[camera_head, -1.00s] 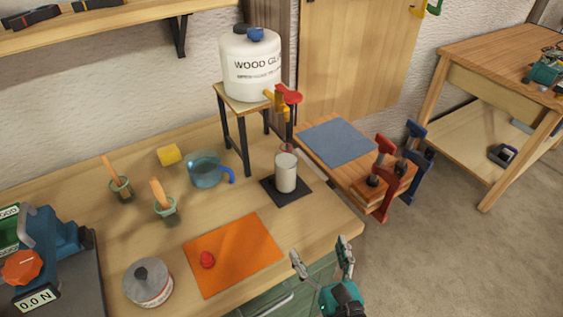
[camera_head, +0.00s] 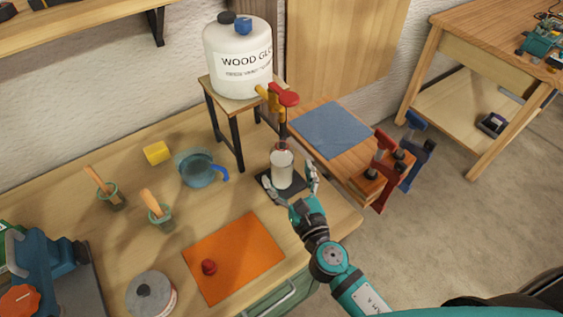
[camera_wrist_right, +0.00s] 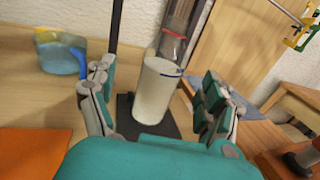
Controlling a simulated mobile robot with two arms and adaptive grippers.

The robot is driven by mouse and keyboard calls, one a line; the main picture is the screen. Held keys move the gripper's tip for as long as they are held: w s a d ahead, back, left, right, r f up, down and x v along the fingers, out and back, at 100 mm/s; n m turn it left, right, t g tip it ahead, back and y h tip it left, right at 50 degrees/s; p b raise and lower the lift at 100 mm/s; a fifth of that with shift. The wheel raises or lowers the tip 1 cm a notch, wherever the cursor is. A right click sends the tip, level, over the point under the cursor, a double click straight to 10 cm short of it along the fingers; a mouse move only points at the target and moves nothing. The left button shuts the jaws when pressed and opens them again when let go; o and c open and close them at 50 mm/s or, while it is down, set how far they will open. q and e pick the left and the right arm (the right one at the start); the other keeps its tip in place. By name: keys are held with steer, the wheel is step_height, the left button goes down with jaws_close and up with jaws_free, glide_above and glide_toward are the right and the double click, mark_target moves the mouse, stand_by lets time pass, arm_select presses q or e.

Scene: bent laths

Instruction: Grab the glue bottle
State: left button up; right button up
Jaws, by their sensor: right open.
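The glue bottle (camera_head: 282,170) is a whitish cylinder with a clear, narrower top and a red ring. It stands upright on a dark square pad (camera_head: 262,186), under the tap of the big wood glue container (camera_head: 237,62). My right gripper (camera_head: 289,175) is open, with one finger on each side of the bottle, low over the bench. In the right wrist view the bottle (camera_wrist_right: 155,92) stands between the spread fingers (camera_wrist_right: 156,97), with visible gaps on both sides. My left gripper is not in view.
The tap (camera_head: 284,96) with its red handle hangs just above the bottle. A small black-legged stand (camera_head: 238,103) is behind it. A blue jug (camera_head: 197,170) is to the left. Red and blue clamps (camera_head: 378,172) are to the right. A red cap (camera_head: 209,267) lies on an orange mat (camera_head: 238,250).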

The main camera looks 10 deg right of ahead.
mark_target(286, 165)
steer(key=shift+w+r, duration=0.15)
steer(key=shift+w, duration=0.8)
steer(key=w+p, duration=0.1)
steer(key=w, duration=0.2)
steer(key=shift+w, duration=0.4)
steer(key=shift+w+a, duration=0.1)
steer(key=shift+w, duration=0.35)
steer(key=shift+s, duration=0.1)
steer(key=shift+c, duration=0.8)
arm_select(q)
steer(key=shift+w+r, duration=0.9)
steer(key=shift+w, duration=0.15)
arm_select(e)
jaws_close()
